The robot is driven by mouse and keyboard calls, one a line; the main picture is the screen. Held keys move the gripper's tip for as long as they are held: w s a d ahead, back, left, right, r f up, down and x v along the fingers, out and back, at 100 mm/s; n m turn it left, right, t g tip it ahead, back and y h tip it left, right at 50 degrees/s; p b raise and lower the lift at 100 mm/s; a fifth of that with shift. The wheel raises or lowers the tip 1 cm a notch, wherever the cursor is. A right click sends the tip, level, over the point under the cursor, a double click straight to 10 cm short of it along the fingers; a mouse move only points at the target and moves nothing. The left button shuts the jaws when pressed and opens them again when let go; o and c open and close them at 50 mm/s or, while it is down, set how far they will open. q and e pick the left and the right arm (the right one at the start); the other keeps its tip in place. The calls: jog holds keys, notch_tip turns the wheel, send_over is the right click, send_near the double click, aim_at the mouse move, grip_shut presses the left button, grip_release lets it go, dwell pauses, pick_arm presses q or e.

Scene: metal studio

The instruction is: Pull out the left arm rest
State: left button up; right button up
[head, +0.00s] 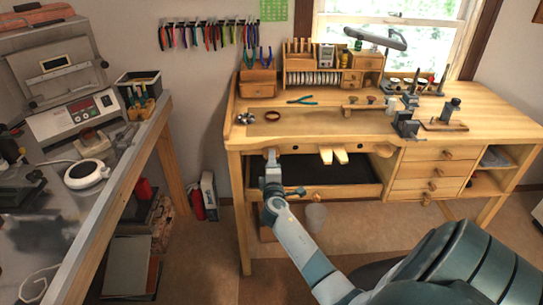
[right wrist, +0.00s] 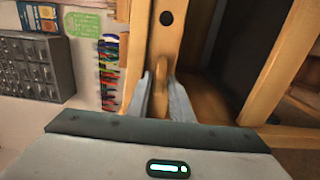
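The left arm rest is a small wooden piece at the left of the wooden workbench's front edge (head: 345,148). In the head view my right gripper (head: 271,156) covers most of it. In the right wrist view the arm rest (right wrist: 161,66) shows as a light wooden tab between the two fingertips of my right gripper (right wrist: 160,78). The fingers stand apart on either side of it; I cannot tell if they touch it. The right arm rest (head: 384,150) sits farther right on the same edge. My left gripper is not in view.
A dark open tray drawer (head: 325,175) lies below the bench edge, close to my right arm. A wooden bench pin (head: 334,155) juts from the middle of the edge. Tools stand on the bench top. A metal side table (head: 128,165) is at left.

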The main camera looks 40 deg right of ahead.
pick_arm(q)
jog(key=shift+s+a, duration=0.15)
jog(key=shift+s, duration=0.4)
pick_arm(e)
jog(key=shift+x, duration=1.05)
jog(key=shift+a, duration=0.1)
jog(key=shift+c, duration=0.4)
grip_shut()
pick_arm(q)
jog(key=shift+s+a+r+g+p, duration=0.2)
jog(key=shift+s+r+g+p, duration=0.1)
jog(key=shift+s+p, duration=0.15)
pick_arm(e)
jog(key=v, duration=1.1)
jog(key=shift+s+a, duration=0.2)
jog(key=shift+s, duration=0.05)
jog(key=shift+o, duration=0.4)
grip_release()
